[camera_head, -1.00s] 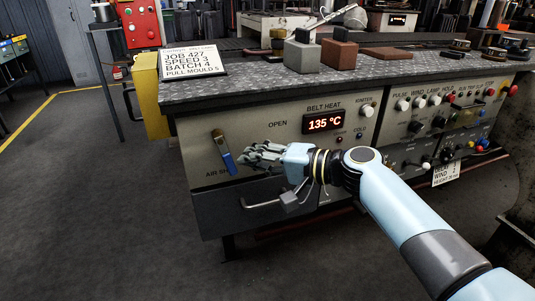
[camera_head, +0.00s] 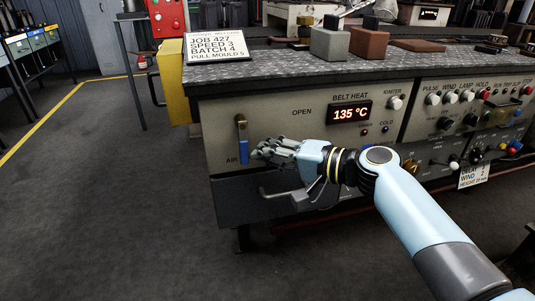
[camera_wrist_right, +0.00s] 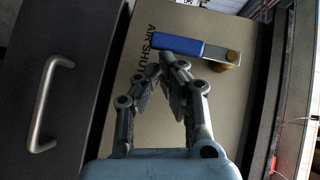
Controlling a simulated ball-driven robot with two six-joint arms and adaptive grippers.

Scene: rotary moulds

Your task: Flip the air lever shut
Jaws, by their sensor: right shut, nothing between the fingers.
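The air lever has a blue handle (camera_head: 244,153) on a brass-coloured plate and pivot, at the left of the cream front panel (camera_head: 285,130). The handle hangs almost straight down beside the partly hidden "AIR SHUT" lettering; "OPEN" is printed to its upper right. My right gripper (camera_head: 258,153) is shut and empty, its fingertips just right of the handle. In the right wrist view the gripper (camera_wrist_right: 163,80) points at the panel, close by the blue handle (camera_wrist_right: 176,46); I cannot tell whether they touch. My left gripper is out of view.
A grey drawer (camera_head: 232,206) with a metal bar handle (camera_wrist_right: 48,105) lies under the panel. A belt heat display (camera_head: 349,113) reads 135 °C, with knobs further right. A job card (camera_head: 217,46) and blocks (camera_head: 329,43) stand on the bench top.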

